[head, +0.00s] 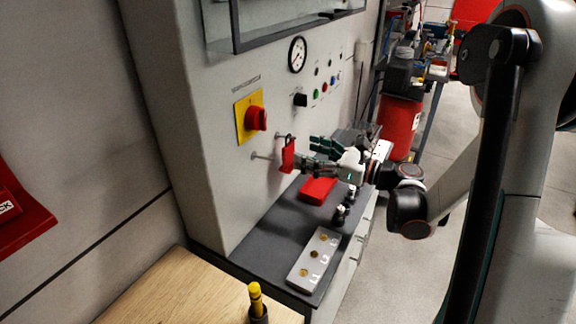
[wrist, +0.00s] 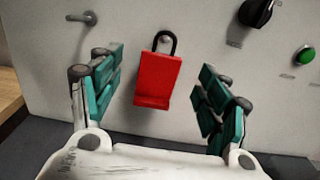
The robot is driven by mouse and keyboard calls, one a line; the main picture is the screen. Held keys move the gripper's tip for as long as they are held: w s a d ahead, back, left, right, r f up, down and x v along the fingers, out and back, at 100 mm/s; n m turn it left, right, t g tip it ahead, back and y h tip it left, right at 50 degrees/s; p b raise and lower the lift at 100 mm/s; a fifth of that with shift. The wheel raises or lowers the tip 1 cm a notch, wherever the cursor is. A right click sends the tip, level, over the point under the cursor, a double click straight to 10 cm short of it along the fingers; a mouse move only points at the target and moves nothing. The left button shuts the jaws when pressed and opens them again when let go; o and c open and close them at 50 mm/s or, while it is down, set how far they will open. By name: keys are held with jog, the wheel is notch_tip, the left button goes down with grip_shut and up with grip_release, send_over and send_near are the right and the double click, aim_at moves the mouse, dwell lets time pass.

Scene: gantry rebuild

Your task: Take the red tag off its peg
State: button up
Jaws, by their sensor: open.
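The red tag (head: 288,157), a red block with a black loop at its top, hangs against the grey cabinet front. In the wrist view the tag (wrist: 159,80) hangs upright between my fingers, apart from both. Its loop goes up to a peg (wrist: 165,40) that is mostly hidden behind it. My gripper (head: 318,157) is open in front of the tag, with green pads on its fingers. In the wrist view my gripper (wrist: 160,95) has one finger on each side of the tag, with wide gaps.
An empty peg (wrist: 88,17) sticks out left of the tag. A black knob (wrist: 257,12) and a green button (wrist: 304,55) are to the right. A red rotary switch (head: 256,119) is above left. Below, the dark counter (head: 262,238) bears a red box (head: 318,190) and a white tray (head: 302,275).

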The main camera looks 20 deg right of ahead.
aim_at(290, 149)
jog(key=shift+x, duration=0.85)
jog(key=w+a+b, duration=0.1)
jog(key=w+a+f, duration=0.1)
jog(key=w+a, duration=0.1)
jog(key=shift+b, duration=0.4)
jog(key=shift+w+a+r, duration=0.1)
jog(key=shift+w+a, duration=0.15)
jog(key=shift+w, duration=0.1)
jog(key=c, duration=1.2)
